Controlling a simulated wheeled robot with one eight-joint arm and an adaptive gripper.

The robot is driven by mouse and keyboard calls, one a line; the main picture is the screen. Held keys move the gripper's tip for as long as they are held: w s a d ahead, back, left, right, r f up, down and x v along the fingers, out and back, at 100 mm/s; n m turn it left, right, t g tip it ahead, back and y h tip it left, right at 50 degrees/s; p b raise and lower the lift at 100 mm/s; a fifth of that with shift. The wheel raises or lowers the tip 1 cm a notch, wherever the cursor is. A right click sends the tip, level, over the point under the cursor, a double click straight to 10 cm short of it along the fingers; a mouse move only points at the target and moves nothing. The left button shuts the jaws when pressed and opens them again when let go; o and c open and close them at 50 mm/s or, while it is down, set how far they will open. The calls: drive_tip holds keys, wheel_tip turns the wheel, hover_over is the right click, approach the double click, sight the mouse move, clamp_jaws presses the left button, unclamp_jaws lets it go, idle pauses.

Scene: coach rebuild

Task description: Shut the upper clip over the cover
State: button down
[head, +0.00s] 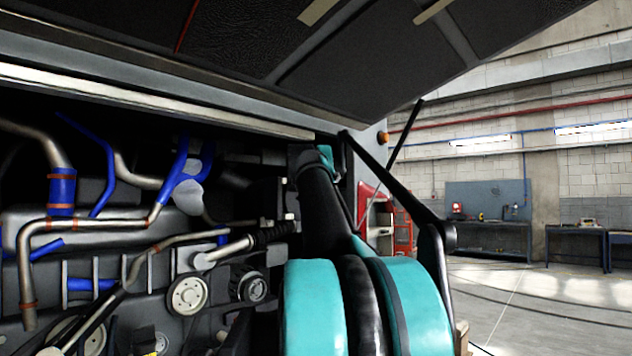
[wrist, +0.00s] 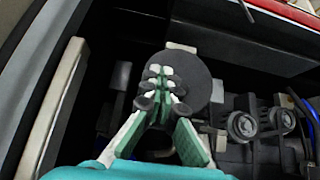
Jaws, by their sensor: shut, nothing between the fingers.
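In the wrist view a dark round cover (wrist: 201,88) lies behind my gripper (wrist: 160,76). A pale tab (wrist: 180,47) shows at the cover's top edge; it may be the upper clip, but I cannot tell whether it is open or closed. My gripper's green fingers, with black and white tips, are together with nothing between them. They overlap the cover's left part in the picture; I cannot tell whether they touch it. In the head view my teal and black arm reaches into the bay and hides the cover and the fingertips.
The engine bay is crowded with blue hoses (head: 62,190), metal pipes (head: 90,222) and pulleys (head: 188,295). A raised hatch (head: 370,60) hangs overhead. Pulleys (wrist: 243,126) sit right of the cover in the wrist view, and a pale bar (wrist: 52,110) stands at left.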

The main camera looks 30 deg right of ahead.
drive_tip(key=s+d, duration=0.3)
drive_tip(key=s, duration=0.6)
drive_tip(key=shift+d, duration=0.15)
idle(0.4)
drive_tip(key=a+f+m+g, duration=0.2)
drive_tip(key=a+f+m, duration=0.1)
drive_tip(key=f, duration=1)
drive_tip(key=w+a+f+m+g+y, duration=0.15)
drive_tip(key=f+m, duration=0.25)
drive_tip(key=f, duration=0.9)
drive_tip(key=a+f+m+g, duration=0.2)
drive_tip(key=a+f+m, duration=0.1)
drive_tip(key=f, duration=1)
drive_tip(key=s+a+f+g+y, duration=0.1)
drive_tip(key=s+a+f+y, duration=0.1)
drive_tip(key=s+a+f, duration=0.4)
drive_tip(key=s+a+f+m+g+y, duration=0.1)
drive_tip(key=s+a+f, duration=0.5)
drive_tip(key=f, duration=0.8)
drive_tip(key=s+a+f+g+y, duration=0.3)
drive_tip(key=s+a+f+y, duration=0.2)
drive_tip(key=a+f, duration=0.5)
drive_tip(key=shift+s+a+f+m, duration=0.3)
drive_tip(key=shift+s+a+f, duration=0.15)
drive_tip(key=shift+s, duration=0.65)
